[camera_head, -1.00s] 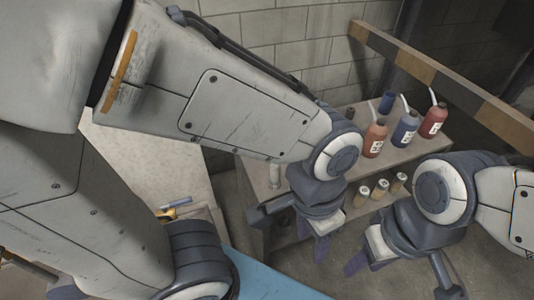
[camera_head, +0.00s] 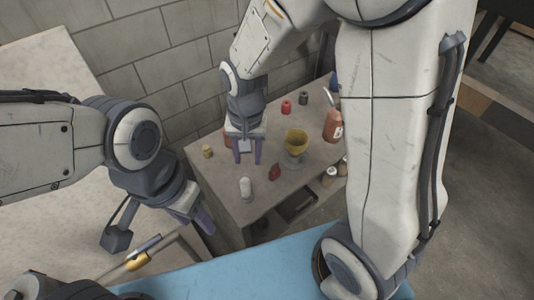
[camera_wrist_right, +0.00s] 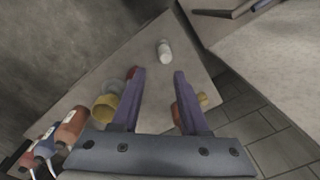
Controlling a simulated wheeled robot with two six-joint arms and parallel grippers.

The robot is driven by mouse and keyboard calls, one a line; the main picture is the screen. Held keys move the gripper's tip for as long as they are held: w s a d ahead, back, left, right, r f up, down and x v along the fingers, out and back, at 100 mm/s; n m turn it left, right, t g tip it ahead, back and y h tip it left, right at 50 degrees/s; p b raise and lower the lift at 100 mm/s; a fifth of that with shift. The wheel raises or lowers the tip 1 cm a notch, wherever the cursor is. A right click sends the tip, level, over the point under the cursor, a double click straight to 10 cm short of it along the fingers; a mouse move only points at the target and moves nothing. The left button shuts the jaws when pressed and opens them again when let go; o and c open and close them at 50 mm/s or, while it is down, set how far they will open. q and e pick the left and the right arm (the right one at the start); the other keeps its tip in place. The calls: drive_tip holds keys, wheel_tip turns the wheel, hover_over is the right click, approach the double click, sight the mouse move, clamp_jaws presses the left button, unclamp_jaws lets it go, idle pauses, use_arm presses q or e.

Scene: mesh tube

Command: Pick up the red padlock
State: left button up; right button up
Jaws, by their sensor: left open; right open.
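A small red object that looks like the red padlock (camera_head: 274,172) lies on the grey table, right of a white bottle. It also shows in the right wrist view (camera_wrist_right: 132,72), partly hidden behind one finger. My right gripper (camera_head: 247,158) is open and empty, fingers pointing down above the table, to the left of the red object. Its fingers also show in the right wrist view (camera_wrist_right: 159,75), with bare tabletop between them. My left gripper (camera_head: 204,218) is open, seen edge-on, left of the table and away from the red object.
The table (camera_head: 228,190) holds a yellow goblet (camera_head: 296,141), a white bottle (camera_head: 246,188), a small yellow cylinder (camera_head: 207,151), a red cylinder (camera_head: 286,106) and a red-brown bottle (camera_head: 333,126). My right arm hides its right side. A block wall (camera_head: 150,60) stands behind.

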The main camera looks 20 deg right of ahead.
drive_tip(key=w+d+f+m+p, duration=0.2)
drive_tip(key=w+d+f+m, duration=0.6)
drive_tip(key=d, duration=0.1)
hover_over(275, 170)
drive_tip(key=shift+m, duration=0.4)
drive_tip(key=f, duration=0.5)
drive_tip(key=shift+w+f, duration=0.15)
drive_tip(key=shift+w, duration=0.15)
wheel_tip(275, 170, down, 4)
drive_tip(key=shift+s+d+f+p, duration=0.1)
drive_tip(key=shift+f+p, duration=0.1)
drive_tip(key=shift+p, duration=0.45)
drive_tip(key=shift+f, duration=0.55)
clamp_jaws()
